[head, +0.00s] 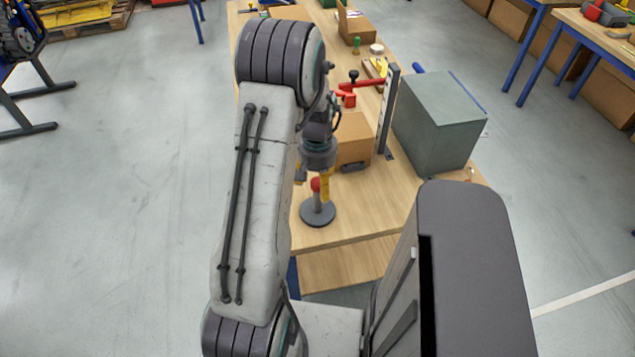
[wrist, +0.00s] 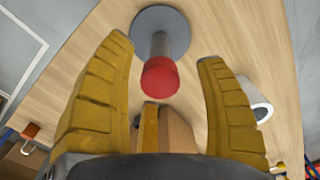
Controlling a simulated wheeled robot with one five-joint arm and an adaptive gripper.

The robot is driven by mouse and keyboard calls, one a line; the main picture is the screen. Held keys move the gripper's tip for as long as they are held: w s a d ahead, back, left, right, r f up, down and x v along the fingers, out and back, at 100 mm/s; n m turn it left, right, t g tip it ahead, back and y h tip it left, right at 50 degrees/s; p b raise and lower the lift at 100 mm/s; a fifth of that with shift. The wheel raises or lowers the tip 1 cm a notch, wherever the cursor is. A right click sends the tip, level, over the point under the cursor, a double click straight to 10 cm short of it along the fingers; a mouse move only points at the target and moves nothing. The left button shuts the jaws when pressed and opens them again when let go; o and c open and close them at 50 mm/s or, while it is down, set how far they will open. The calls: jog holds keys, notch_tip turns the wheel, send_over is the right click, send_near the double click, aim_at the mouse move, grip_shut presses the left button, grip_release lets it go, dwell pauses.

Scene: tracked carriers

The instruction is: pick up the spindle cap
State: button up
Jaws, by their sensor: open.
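The spindle cap (head: 316,184) is red and rounded, and sits on top of a short grey spindle with a round grey base (head: 318,214) near the front of the wooden table. In the wrist view the red cap (wrist: 161,78) is in the middle, with its spindle and base (wrist: 148,18) beyond it. My gripper (head: 314,180) is right at the cap in the head view, and a yellow finger partly covers it. In the wrist view my gripper (wrist: 166,48) is open, with yellow fingers left and right of the cap and visible gaps on both sides.
A cardboard box (head: 354,150) stands just behind the spindle. A metal upright (head: 389,115) and a large grey-green box (head: 437,125) stand to the right. A red clamp (head: 347,92) is farther back. A white roll (wrist: 254,98) lies close to the right finger.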

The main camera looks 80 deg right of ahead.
jog(key=shift+c, duration=0.3)
jog(key=c, duration=1)
jog(key=shift+r, duration=0.2)
